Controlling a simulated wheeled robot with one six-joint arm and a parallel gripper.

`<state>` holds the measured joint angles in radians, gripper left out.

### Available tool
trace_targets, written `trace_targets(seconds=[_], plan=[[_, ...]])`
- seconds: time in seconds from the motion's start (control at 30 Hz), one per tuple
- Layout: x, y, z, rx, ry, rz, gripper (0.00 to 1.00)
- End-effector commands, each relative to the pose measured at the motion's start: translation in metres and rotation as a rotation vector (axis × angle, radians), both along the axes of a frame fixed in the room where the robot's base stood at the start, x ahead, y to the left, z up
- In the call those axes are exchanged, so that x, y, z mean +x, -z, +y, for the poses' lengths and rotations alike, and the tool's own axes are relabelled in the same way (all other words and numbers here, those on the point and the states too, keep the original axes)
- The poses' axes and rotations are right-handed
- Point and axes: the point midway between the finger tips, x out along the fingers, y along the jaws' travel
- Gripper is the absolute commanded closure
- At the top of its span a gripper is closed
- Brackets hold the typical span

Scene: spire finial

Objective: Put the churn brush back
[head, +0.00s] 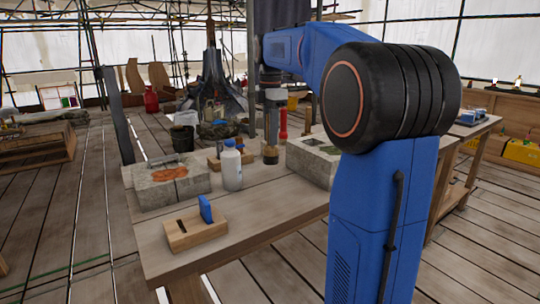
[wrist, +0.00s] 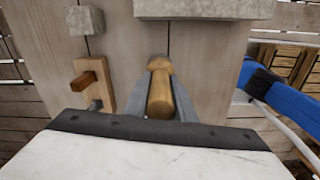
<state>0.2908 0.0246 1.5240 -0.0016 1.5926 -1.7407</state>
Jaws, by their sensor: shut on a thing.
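My gripper (head: 271,98) hangs over the far part of the wooden workbench in the head view. It is shut on the churn brush, whose brown lower end (head: 270,154) points down just above or at the bench top; I cannot tell if it touches. In the wrist view the gripper's two grey fingers (wrist: 163,100) close around a rounded wooden handle (wrist: 160,92), the brush's. The fingers and the mount hide part of the brush. The brush's own place is not clearly identifiable in either view.
On the workbench (head: 250,215) stand a stone block with an orange patch (head: 165,185), a white bottle (head: 231,168), another stone block (head: 312,160) and a red torch (head: 283,124). A wooden block with a blue piece (head: 194,232) is in front. The front right bench top is clear.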

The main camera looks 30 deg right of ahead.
Motion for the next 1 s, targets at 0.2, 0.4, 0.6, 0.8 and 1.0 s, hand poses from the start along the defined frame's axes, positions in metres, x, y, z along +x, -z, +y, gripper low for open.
trace_targets(seconds=[0.2,0.4,0.6,0.8,1.0], plan=[[0.000,0.015,0.000,0.000,0.000,0.000,1.00],[-0.001,0.038,0.000,0.000,0.000,0.002,1.00],[0.000,0.053,0.000,0.000,0.000,0.000,1.00],[0.000,0.053,0.000,0.000,0.000,-0.001,1.00],[0.000,0.056,0.000,0.000,0.000,0.000,0.58]])
